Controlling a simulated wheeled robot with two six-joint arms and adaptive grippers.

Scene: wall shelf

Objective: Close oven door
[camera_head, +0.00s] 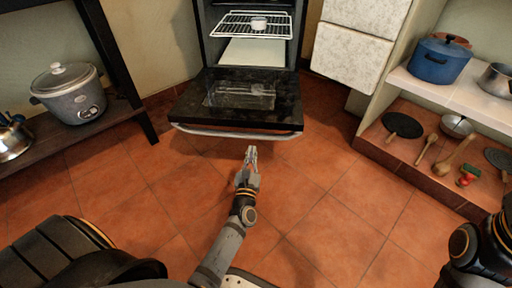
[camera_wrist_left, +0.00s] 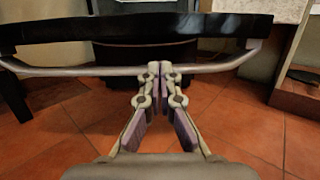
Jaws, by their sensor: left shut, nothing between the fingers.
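The oven (camera_head: 203,40) stands at the back with its black door (camera_head: 190,100) folded down, lying about level. A metal handle bar (camera_head: 235,133) runs along the door's front edge; it also shows in the left wrist view (camera_wrist_left: 90,70). Inside the oven are a white wire rack (camera_head: 232,22) with a small round white item on it and a pale tray below. My left gripper (camera_head: 251,150) is shut and empty, just in front of the handle near its middle. In the left wrist view the closed fingertips (camera_wrist_left: 160,68) overlap the bar; contact cannot be told. My right gripper is not in view.
A dark shelf (camera_head: 50,140) with a slow cooker (camera_head: 70,95) and a kettle is at left. At right, a wall shelf holds a blue pot (camera_head: 438,62), pans and utensils. Tiled floor (camera_head: 330,200) is clear around my left arm.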

